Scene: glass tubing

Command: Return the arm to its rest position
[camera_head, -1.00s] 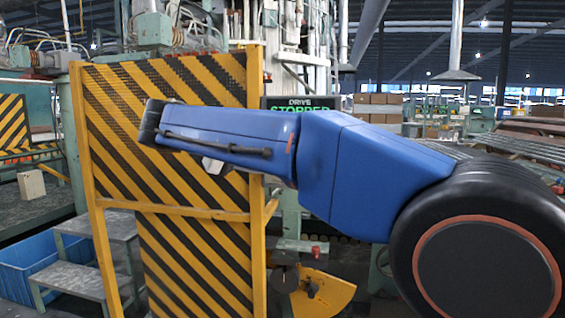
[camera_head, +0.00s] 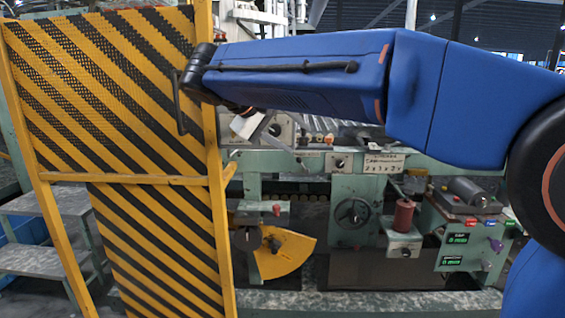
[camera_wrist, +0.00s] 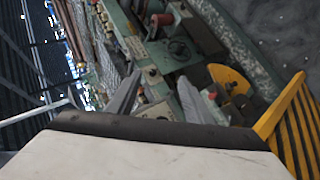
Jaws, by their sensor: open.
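My blue arm reaches across the upper part of the head view, from the right edge to a dark wrist joint at the left. My gripper (camera_wrist: 158,78) shows in the wrist view as two grey fingers spread apart, with nothing held between them. In the head view the gripper is mostly hidden behind the arm; a small pale part shows below the wrist.
A yellow-and-black striped guard panel (camera_head: 120,110) stands at the left, overlapping the wrist in the picture. Behind the arm is a green machine with a handwheel (camera_head: 353,212), a yellow sector plate (camera_head: 285,255) and a red spool (camera_head: 403,215). Grey steps (camera_head: 40,230) stand at lower left.

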